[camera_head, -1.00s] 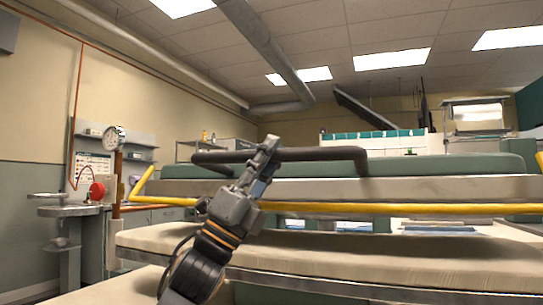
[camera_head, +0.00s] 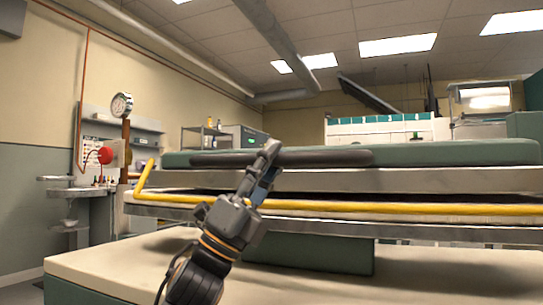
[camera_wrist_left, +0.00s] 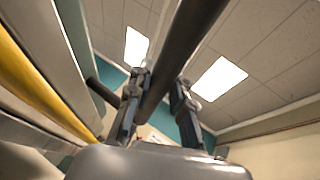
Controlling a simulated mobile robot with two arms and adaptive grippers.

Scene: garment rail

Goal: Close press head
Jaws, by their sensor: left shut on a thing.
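The press head (camera_head: 440,178) is a long flat plate with a green top and a metal front edge. It lies level, just above the padded lower bed (camera_head: 400,215), with a narrow dark gap between them. A dark bar handle (camera_head: 330,157) runs along the front of the head. My left gripper (camera_head: 268,152) is shut on this handle near its middle. In the left wrist view the two fingers (camera_wrist_left: 158,100) stand on either side of the dark bar (camera_wrist_left: 180,50). My right gripper is not in view.
A yellow rail (camera_head: 400,208) runs along the front of the press and bends up at its left end. A cream table surface (camera_head: 130,262) lies below. A pressure gauge (camera_head: 122,105) and a red round part (camera_head: 105,155) stand at left.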

